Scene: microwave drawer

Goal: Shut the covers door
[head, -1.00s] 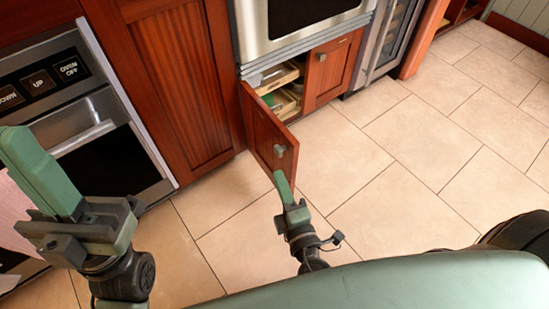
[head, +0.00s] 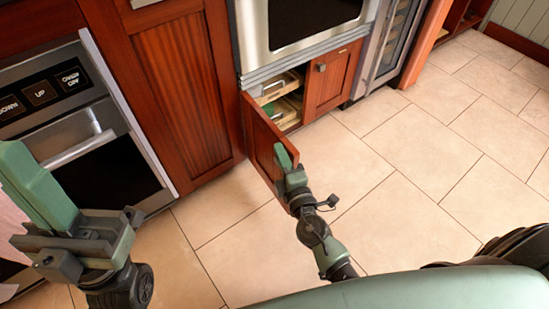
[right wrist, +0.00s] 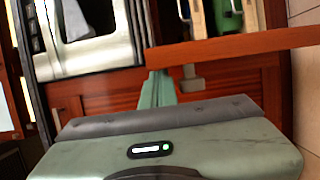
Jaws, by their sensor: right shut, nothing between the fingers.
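The red-brown cabinet door (head: 263,143) under the built-in microwave (head: 312,20) stands swung open into the room, hinged at its left. My right gripper (head: 286,157) is shut and empty, at the door's outer face near its free end. In the head view it hides the door's handle. In the right wrist view the shut fingers (right wrist: 158,88) are beside a grey handle (right wrist: 192,79), below the door's top edge (right wrist: 235,46). I cannot tell if they touch the door. My left gripper (head: 38,185) is at the far left, away from the door; its jaw state is unclear.
Pull-out trays (head: 281,88) show inside the open cabinet. The neighbouring door (head: 330,78) is shut. An oven (head: 85,140) is at the left, and a glass-fronted cooler (head: 388,45) stands at the right. The tiled floor (head: 430,180) is clear.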

